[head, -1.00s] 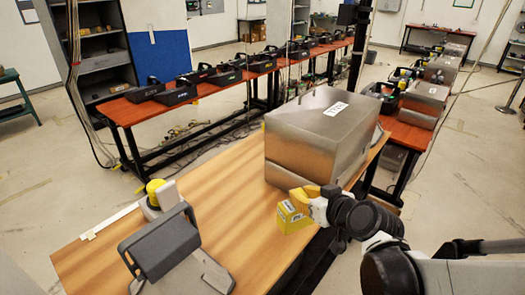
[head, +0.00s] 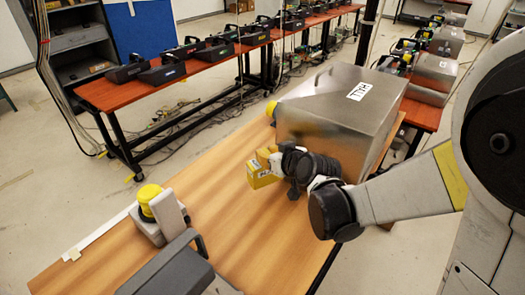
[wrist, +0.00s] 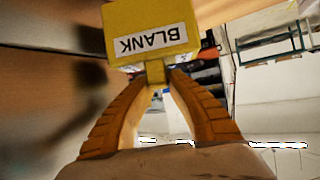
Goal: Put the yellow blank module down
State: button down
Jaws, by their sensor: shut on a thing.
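The yellow blank module (head: 261,173) is held at the end of my gripper (head: 272,158), in front of the metal box on the wooden table. In the wrist view the yellow module (wrist: 125,16) shows a white label reading BLANK, upside down. The two orange fingers of my gripper (wrist: 155,75) close on a small yellow tab at its near side. The module's far side is hidden. I cannot tell whether its underside touches the wooden table (head: 215,205).
A large metal box (head: 335,125) stands right behind my gripper. A yellow-topped button unit (head: 153,215) and a dark grey handled device (head: 175,268) stand at the left front. The table's middle is clear. A red bench (head: 110,92) with dark devices stands beyond.

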jog(key=shift+x, duration=1.1)
jog(key=shift+a+f+b, duration=0.15)
jog(key=shift+f+b, duration=0.7)
jog(key=shift+f, duration=1.2)
jog(key=shift+f, duration=0.1)
jog(key=c, duration=1.4)
grip_release()
